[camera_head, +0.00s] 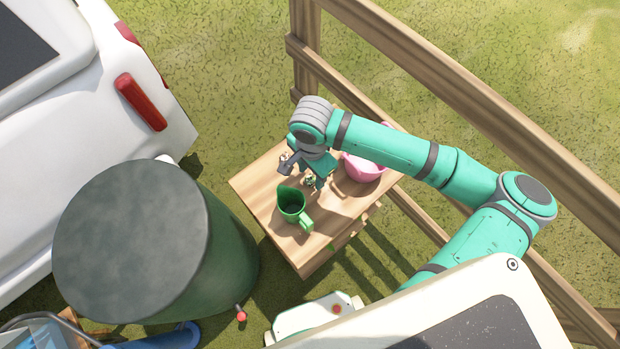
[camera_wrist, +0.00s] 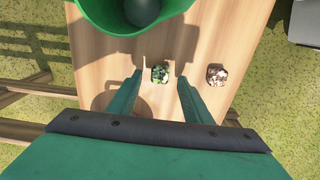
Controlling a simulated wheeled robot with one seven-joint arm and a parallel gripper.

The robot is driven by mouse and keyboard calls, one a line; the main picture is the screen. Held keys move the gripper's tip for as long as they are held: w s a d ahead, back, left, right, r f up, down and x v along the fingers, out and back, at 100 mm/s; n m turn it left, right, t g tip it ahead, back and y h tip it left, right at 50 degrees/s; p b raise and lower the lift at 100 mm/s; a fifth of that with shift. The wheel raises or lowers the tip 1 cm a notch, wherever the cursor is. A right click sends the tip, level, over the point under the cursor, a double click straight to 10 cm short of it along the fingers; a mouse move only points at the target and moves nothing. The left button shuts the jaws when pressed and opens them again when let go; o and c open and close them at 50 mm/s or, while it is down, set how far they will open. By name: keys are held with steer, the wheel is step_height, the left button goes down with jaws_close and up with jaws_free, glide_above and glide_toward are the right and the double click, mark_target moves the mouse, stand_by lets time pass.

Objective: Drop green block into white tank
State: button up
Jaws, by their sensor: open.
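A small mottled green block (camera_wrist: 159,74) sits on the wooden table (camera_wrist: 225,110). My gripper (camera_wrist: 159,80) is open, with its two fingertips on either side of the block in the wrist view. I cannot tell whether they touch it or how far above the table they are. In the head view the block (camera_head: 309,181) is a small patch beside my gripper (camera_head: 305,172), partly hidden. I cannot make out a white tank in either view.
A green mug (camera_head: 292,204) stands close to the gripper; it also fills the top of the wrist view (camera_wrist: 90,15). A brown-white block (camera_wrist: 217,74) and a pink bowl (camera_head: 362,170) are on the table. A large green barrel (camera_head: 140,240) and wooden fence (camera_head: 470,95) flank it.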

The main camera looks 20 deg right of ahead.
steer(key=shift+f, duration=0.75)
steer(key=shift+c, duration=0.6)
steer(key=c, duration=1)
jaws_close()
steer(key=shift+s+r, duration=0.1)
